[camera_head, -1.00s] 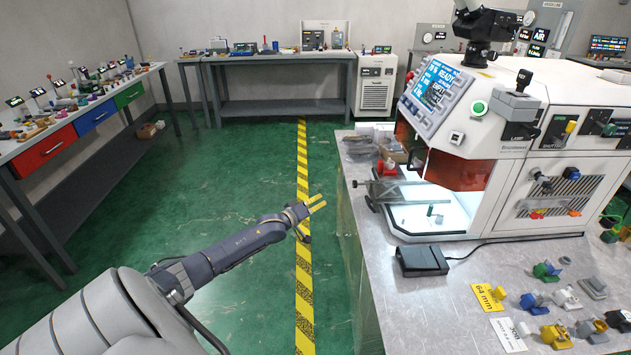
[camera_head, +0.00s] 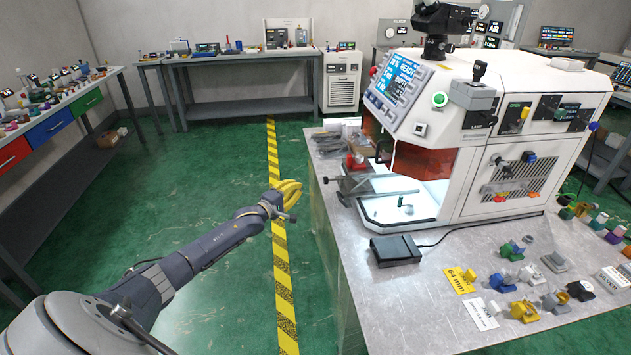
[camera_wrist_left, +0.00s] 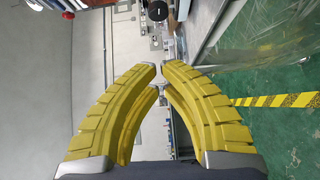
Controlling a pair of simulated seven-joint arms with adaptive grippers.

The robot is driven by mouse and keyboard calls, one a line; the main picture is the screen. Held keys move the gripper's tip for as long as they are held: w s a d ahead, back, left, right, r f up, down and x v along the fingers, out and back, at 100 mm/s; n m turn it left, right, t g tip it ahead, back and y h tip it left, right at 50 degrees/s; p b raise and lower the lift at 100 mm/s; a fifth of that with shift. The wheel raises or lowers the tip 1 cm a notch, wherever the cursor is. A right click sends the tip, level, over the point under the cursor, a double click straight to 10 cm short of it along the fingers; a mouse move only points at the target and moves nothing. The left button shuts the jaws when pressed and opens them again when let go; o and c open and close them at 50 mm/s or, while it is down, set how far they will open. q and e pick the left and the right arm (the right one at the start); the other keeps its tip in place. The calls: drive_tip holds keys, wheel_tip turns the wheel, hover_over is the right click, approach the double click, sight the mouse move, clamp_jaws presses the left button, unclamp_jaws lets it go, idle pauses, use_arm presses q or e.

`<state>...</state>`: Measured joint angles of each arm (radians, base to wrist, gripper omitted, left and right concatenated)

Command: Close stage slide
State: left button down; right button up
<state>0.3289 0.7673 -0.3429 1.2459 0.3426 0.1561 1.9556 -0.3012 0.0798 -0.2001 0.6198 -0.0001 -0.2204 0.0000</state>
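The stage slide (camera_head: 382,187) is a grey, partly clear plate that sticks out to the left from the bright open chamber of the white machine (camera_head: 500,150). A grey bar-like part (camera_head: 350,184) is at its outer end. My left gripper (camera_head: 292,187) has yellow fingers and is over the floor, left of the bench and apart from the slide. In the left wrist view its fingertips (camera_wrist_left: 159,66) come almost together with nothing visible between them. My right gripper is in neither view.
A black box (camera_head: 395,250) with a cable lies on the metal bench (camera_head: 350,235) before the machine. Small coloured parts (camera_head: 525,310) and a yellow 64 mm card (camera_head: 461,280) lie at front right. A red part (camera_head: 356,162) stands behind the slide. Open green floor lies left of the bench.

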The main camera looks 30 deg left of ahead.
use_arm(q)
drive_tip(key=w+d, duration=0.3)
drive_tip(key=w, duration=0.5)
drive_tip(key=shift+w+d, duration=0.15)
drive_tip(key=shift+w, duration=0.05)
drive_tip(key=shift+d, duration=0.1)
idle(0.3)
